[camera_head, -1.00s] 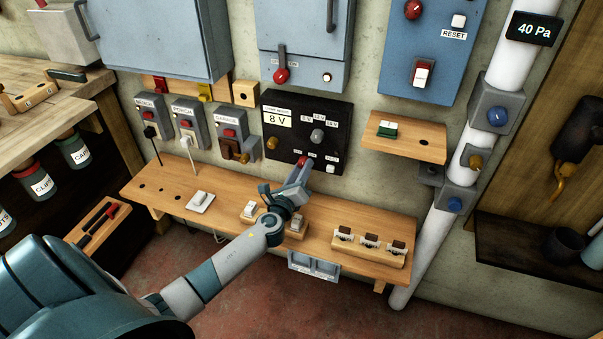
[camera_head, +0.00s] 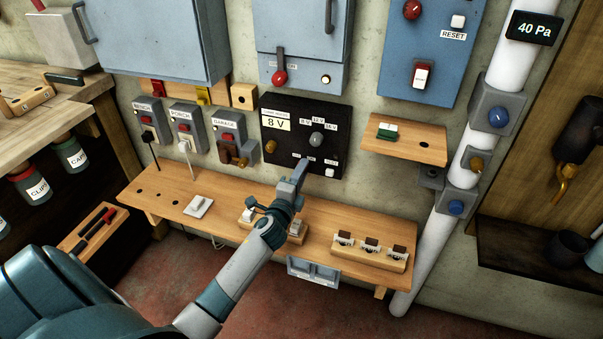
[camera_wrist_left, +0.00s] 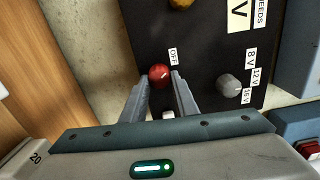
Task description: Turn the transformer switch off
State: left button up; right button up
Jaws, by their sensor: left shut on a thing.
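The transformer is a black panel (camera_head: 333,118) on the wall with an 8 V label, a brass knob and a grey dial (camera_head: 317,139). It also shows in the left wrist view (camera_wrist_left: 205,65). Its red switch knob (camera_wrist_left: 159,75) is in the left wrist view, next to an OFF label (camera_wrist_left: 173,57). My left gripper (camera_head: 302,166) reaches the panel's lower edge and hides the red knob in the head view. In the wrist view my left gripper (camera_wrist_left: 160,80) is closed around the red knob, one finger each side. My right gripper is not in view.
A wooden shelf (camera_head: 170,205) below holds switches and a block with several small parts (camera_head: 370,250). Switch boxes (camera_head: 190,125) with plugs are left of the panel. A small shelf (camera_head: 425,150) juts out at its right. A blue cabinet (camera_head: 300,50) hangs above.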

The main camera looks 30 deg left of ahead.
pick_arm(q)
jog(key=shift+n, duration=0.4)
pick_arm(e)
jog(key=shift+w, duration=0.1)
pick_arm(q)
jog(key=o, duration=1.1)
jog(key=shift+c, duration=0.2)
jog(key=shift+s, duration=0.1)
jog(key=b+v, duration=0.1)
jog(key=v, duration=1.6)
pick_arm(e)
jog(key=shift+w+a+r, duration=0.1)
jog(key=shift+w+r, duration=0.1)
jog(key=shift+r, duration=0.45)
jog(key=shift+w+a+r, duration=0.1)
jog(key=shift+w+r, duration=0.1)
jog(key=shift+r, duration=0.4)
pick_arm(q)
jog(key=shift+s+d, duration=0.1)
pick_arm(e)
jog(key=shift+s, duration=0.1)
